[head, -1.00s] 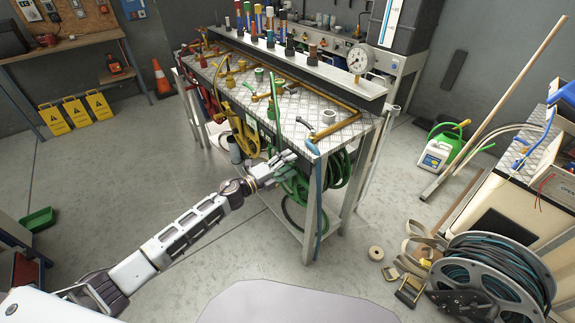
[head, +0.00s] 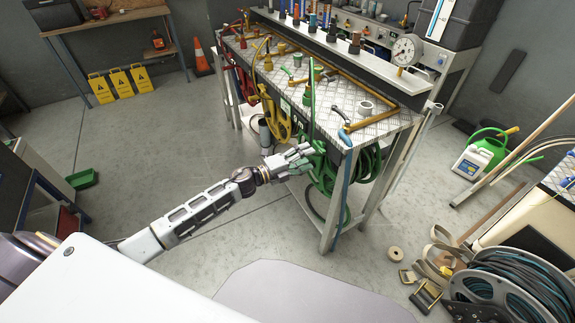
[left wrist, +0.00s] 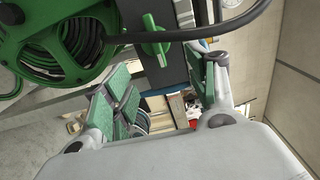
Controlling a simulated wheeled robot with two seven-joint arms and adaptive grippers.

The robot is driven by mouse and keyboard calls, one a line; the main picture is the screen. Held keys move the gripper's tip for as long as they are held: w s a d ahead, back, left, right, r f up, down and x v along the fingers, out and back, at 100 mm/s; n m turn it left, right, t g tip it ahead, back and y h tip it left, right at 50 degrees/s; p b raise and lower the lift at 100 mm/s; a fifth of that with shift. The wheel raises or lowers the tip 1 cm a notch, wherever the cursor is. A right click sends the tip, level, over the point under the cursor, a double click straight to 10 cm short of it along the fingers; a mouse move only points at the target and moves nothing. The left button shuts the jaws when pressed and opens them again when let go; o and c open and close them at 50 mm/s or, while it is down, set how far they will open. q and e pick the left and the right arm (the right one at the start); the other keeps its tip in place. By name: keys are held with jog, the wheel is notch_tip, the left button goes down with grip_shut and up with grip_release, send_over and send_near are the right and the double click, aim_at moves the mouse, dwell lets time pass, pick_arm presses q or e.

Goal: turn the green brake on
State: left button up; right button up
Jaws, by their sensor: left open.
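The green hose reel (head: 327,184) hangs under the near end of the bench. It also shows at the upper left of the left wrist view (left wrist: 72,72), with dark hose coiled inside. A green lever knob (left wrist: 152,38), which looks like the green brake, sits on a dark upright plate right of the reel. My left gripper (head: 303,159) is beside the reel in the head view. In the left wrist view its green-padded fingers (left wrist: 160,88) are spread and empty, with the knob above the gap between them, apart from both. My right gripper is not in view.
A black hose (left wrist: 195,32) crosses the top of the wrist view, close to the knob. The bench top (head: 385,127) carries brass pipes and fittings. A bench leg (head: 329,230) stands near the gripper.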

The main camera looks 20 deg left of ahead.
pick_arm(q)
jog(key=v, duration=0.6)
jog(key=shift+s+a, duration=0.2)
jog(key=shift+s, duration=0.05)
dwell(0.8)
